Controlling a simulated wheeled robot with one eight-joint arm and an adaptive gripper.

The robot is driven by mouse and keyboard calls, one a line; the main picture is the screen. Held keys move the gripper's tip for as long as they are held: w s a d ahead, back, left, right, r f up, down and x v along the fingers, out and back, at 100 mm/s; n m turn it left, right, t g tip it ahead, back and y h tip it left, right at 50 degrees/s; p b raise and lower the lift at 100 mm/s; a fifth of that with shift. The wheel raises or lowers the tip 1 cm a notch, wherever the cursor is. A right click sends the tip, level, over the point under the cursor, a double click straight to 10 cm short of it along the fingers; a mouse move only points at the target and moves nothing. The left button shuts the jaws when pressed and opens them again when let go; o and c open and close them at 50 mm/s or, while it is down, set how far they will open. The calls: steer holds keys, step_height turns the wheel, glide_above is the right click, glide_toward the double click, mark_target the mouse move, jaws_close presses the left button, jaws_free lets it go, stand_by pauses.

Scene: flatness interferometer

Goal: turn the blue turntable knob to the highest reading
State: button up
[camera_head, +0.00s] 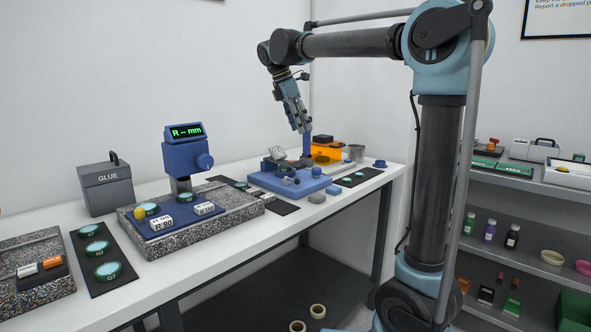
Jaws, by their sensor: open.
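My gripper (303,129) is open and empty. It hangs with its fingers pointing down, near the top of a blue post (307,143); I cannot tell whether they touch. Below it is a blue platform (275,184) carrying a small grey-and-blue device (279,157). A small blue knob-like part (316,171) shows at the platform's right side. I cannot tell which knob turns a turntable.
A speckled stone block (240,213) under the display bears a blue plate with labelled pieces. Green-ringed discs (109,270) lie on a dark mat at front left. A grey GLUE box (105,187) stands behind. An orange object (326,152) and a blue puck (380,163) are near the bench's right end.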

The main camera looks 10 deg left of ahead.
glide_toward(316, 169)
steer(key=x, duration=0.9)
steer(key=shift+w+r, duration=0.1)
steer(key=shift+w, duration=0.15)
steer(key=c, duration=1)
